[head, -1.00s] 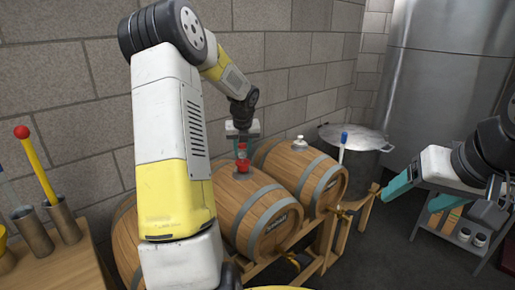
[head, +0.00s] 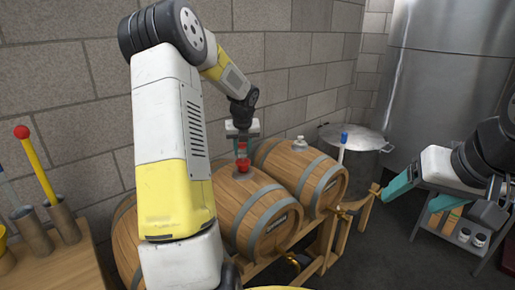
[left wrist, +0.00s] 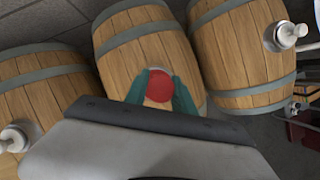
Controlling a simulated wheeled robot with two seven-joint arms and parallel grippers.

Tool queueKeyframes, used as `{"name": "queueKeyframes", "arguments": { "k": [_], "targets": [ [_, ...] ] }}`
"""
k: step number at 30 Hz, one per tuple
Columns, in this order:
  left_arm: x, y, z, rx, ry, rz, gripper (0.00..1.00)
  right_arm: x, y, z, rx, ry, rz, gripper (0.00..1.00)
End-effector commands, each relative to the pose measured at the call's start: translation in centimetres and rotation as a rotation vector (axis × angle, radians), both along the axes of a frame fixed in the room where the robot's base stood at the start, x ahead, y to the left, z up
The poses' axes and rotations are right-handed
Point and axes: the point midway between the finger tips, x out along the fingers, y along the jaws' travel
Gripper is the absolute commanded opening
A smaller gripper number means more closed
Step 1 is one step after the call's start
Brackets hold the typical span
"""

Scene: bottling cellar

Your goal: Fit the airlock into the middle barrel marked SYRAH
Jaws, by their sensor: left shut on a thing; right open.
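My left gripper (head: 242,149) is shut on the red airlock (head: 243,165), upright over the top of the middle barrel (head: 240,203). In the left wrist view the airlock is a red disc (left wrist: 160,85) between the two teal fingers, above the middle barrel (left wrist: 148,50). Its lower end is close to the ring on the barrel's top; I cannot tell whether it is seated. A dark label shows on the barrel's front, too small to read. My right gripper (head: 411,200) is open and empty at the right, away from the barrels.
The right barrel (head: 305,172) carries a pale fitting (head: 299,143). The left barrel (head: 125,240) is mostly behind my left arm. A steel pot (head: 365,140) stands behind at the right. A wooden bench (head: 55,275) with metal cups is at the left.

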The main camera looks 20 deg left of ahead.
Motion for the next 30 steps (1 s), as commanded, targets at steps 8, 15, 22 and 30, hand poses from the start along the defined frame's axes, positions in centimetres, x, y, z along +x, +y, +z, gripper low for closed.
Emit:
{"name": "queueKeyframes", "arguments": {
  "k": [8,15,22,30],
  "targets": [
    [0.0,0.0,-0.3,0.0,0.0,0.0,0.0,0.0,0.0,0.0,0.0,0.0,0.0,0.73],
    [0.0,0.0,-0.8,0.0,0.001,0.0,0.0,0.0,0.0,0.0,0.0,0.0,0.0,0.73],
    [0.0,0.0,-1.2,0.0,0.0,0.0,0.0,0.0,0.0,0.0,0.0,0.0,0.0,0.73],
    [0.0,0.0,-1.2,0.0,0.0,0.0,0.0,0.0,0.0,0.0,0.0,0.0,0.0,0.73]
  ]
}}
